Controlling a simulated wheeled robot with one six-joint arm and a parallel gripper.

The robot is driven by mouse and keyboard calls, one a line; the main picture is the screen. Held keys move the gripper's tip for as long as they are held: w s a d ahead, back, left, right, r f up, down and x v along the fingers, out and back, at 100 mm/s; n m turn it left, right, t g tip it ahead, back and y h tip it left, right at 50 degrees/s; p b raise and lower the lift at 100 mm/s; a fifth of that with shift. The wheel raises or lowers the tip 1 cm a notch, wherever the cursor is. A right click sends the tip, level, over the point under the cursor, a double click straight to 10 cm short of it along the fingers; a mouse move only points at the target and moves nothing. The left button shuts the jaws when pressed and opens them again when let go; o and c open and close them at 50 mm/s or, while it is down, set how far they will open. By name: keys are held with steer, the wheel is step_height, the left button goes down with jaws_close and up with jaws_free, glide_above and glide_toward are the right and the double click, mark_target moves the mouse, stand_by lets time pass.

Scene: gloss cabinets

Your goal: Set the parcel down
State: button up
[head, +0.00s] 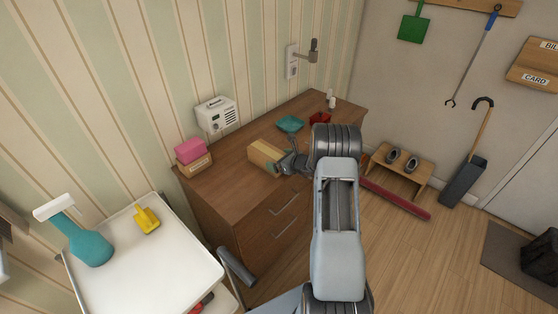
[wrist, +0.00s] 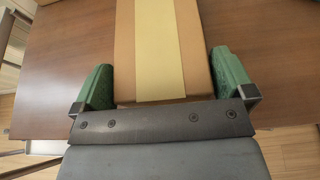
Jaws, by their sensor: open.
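The parcel (head: 265,155) is a tan box with a pale yellow band, lying on top of the brown wooden dresser (head: 232,165). In the wrist view, the parcel (wrist: 195,45) lies between the two green finger pads of my gripper (wrist: 168,85). My gripper is open, with a narrow gap showing between the pads and the parcel's sides. In the head view my gripper (head: 287,163) is at the parcel's right end, and its fingers are partly hidden there. The parcel's far end is cut off in the wrist view.
On the dresser are a white radio (head: 216,115), a pink block on a tan box (head: 194,154), a teal dish (head: 290,124) and a red item (head: 319,118). A white trolley (head: 150,275) stands at the left. A low wooden bench (head: 402,172) stands right of the dresser.

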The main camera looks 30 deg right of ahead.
steer(key=b+v, duration=0.1)
steer(key=v, duration=1)
steer(key=s+a+r+n+g+y, duration=0.1)
steer(key=s+a+r+n+g, duration=0.25)
steer(key=a+n, duration=0.4)
steer(key=s+a+r+n+g+y, duration=0.25)
steer(key=s+a+r+n, duration=0.2)
steer(key=a+n, duration=0.35)
steer(key=s+a+r+n+g+h, duration=0.1)
steer(key=s+r+n+h, duration=0.1)
steer(key=s+n, duration=0.3)
steer(key=s+a+r+n+h, duration=0.2)
steer(key=s+n+h, duration=0.1)
steer(key=s+n, duration=0.2)
steer(key=s+a+r+n+g+h, duration=0.1)
steer(key=s+a+r+n+h, duration=0.1)
steer(key=s+n, duration=0.3)
steer(key=shift+a+n+g+h, duration=0.2)
steer(key=shift+n+g+h, duration=0.1)
steer(key=shift+n+h, duration=0.4)
